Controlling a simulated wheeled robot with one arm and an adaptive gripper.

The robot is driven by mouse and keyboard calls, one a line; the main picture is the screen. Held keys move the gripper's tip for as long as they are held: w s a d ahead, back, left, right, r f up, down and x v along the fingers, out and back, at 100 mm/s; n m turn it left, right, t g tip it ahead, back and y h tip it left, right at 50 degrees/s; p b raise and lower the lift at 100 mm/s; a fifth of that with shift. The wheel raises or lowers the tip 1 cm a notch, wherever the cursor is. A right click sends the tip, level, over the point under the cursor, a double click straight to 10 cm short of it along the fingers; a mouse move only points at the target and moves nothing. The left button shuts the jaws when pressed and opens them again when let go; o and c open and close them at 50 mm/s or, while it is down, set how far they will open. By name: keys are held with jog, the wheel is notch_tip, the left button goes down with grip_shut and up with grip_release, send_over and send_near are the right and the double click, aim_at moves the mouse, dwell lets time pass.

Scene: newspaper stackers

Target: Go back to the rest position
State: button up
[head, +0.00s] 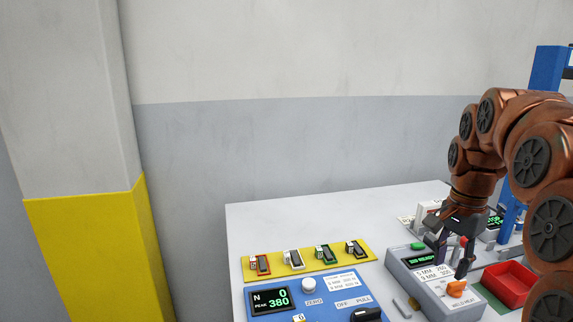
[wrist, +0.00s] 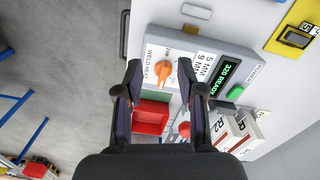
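My gripper (head: 455,258) hangs at the end of my brown arm over a grey welding control box (head: 418,258) at the right in the head view. In the wrist view my gripper (wrist: 160,70) has its two dark fingers wide apart, with nothing held between them. The box's orange WELD HEAT knob (wrist: 162,71) shows between the fingertips; the same knob (head: 456,288) is just below them in the head view. I cannot tell whether a fingertip touches the box. A green display on it (wrist: 228,72) reads 320 READY.
A red tray (head: 508,284) lies right of the box. A blue panel (head: 318,292) with a display and knobs, and a yellow strip (head: 308,262) with several small clips, lie to the left. A yellow-and-grey pillar (head: 95,245) stands far left. The white table's back left (head: 300,220) is clear.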

jog(key=s+a+f+n+p, duration=0.2)
jog(key=s+a+n+p, duration=0.2)
jog(key=s, duration=1)
jog(key=s+a+f+n+g+p, duration=0.1)
jog(key=s+a+n+p, duration=0.4)
jog(key=s, duration=0.8)
jog(key=a+f+n, duration=0.1)
jog(key=a+n, duration=0.2)
jog(key=a, duration=0.2)
jog(key=shift+s+a+g, duration=0.15)
jog(key=shift+s+g, duration=0.15)
jog(key=shift+s, duration=0.05)
